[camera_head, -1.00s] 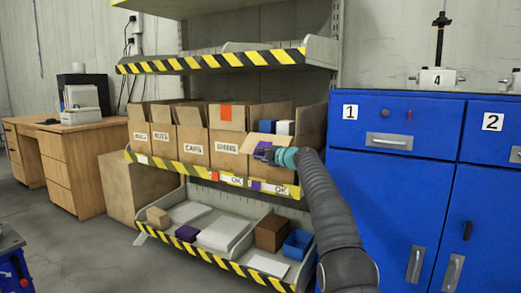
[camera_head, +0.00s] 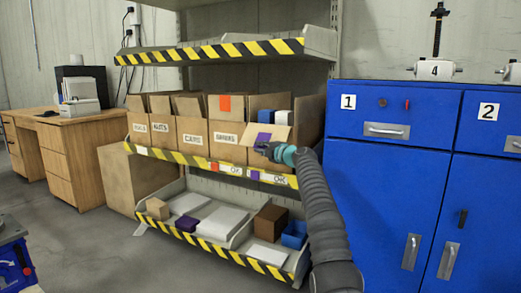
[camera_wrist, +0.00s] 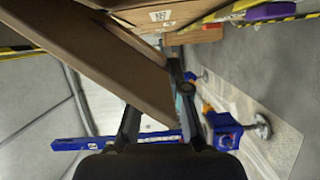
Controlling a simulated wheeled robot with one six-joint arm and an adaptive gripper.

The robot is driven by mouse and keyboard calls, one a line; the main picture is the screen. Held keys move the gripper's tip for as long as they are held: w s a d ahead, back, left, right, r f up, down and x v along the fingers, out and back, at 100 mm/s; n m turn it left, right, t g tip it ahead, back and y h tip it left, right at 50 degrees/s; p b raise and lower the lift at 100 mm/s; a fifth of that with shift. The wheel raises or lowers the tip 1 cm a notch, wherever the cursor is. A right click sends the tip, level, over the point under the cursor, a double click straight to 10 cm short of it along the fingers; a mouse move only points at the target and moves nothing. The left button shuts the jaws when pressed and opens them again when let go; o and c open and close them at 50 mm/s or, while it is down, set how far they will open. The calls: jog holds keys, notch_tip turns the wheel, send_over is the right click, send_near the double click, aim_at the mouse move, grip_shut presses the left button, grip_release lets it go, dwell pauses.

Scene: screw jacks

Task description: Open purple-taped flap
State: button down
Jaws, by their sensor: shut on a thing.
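The purple-taped flap (camera_head: 266,133) is on the rightmost cardboard box (camera_head: 258,157) on the middle shelf. It leans outward over the box front, with its purple tape patch (camera_head: 263,139) facing me. My gripper (camera_head: 264,148) is at the lower part of the flap, in front of the box. In the wrist view, the brown cardboard flap (camera_wrist: 100,60) runs between the two dark fingers of my gripper (camera_wrist: 158,108), which are shut on it. The fingertip contact is partly hidden by the cardboard.
Blue and white items (camera_head: 278,117) show inside the box. Several labelled boxes (camera_head: 193,136) stand to its left, one with an orange patch (camera_head: 225,103). The striped upper shelf (camera_head: 212,51) is above, and a blue cabinet (camera_head: 385,170) stands close on the right.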

jog(key=shift+r, duration=0.2)
jog(key=c, duration=1.4)
grip_release()
jog(key=shift+o, duration=0.2)
jog(key=shift+f, duration=0.1)
